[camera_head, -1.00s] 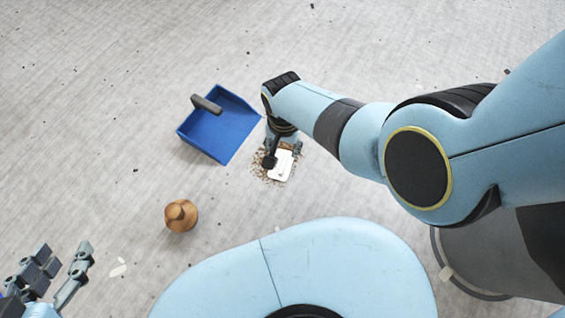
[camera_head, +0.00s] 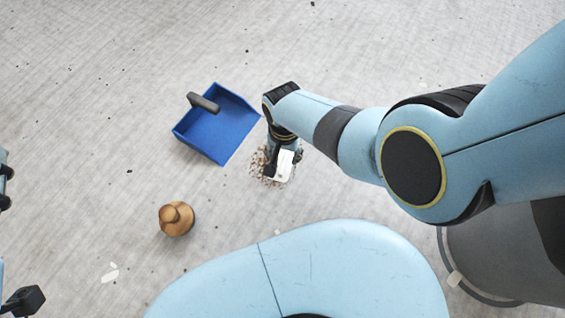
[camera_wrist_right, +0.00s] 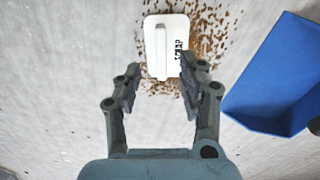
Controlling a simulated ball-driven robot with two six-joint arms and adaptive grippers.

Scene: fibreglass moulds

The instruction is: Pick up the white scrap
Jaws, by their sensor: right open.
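The white scrap (camera_head: 285,166) is a flat white piece on the floor, amid brown crumbs. In the right wrist view the white scrap (camera_wrist_right: 158,35) has a raised ridge and dark lettering that reads SCRAP.
A blue dustpan (camera_head: 219,133) with a dark handle lies left of the scrap; it also shows at the right of the wrist view (camera_wrist_right: 283,82). A wooden knob-like object (camera_head: 177,219) stands nearer, at lower left. Brown crumbs (camera_head: 258,165) surround the scrap. The floor beyond is mostly clear.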

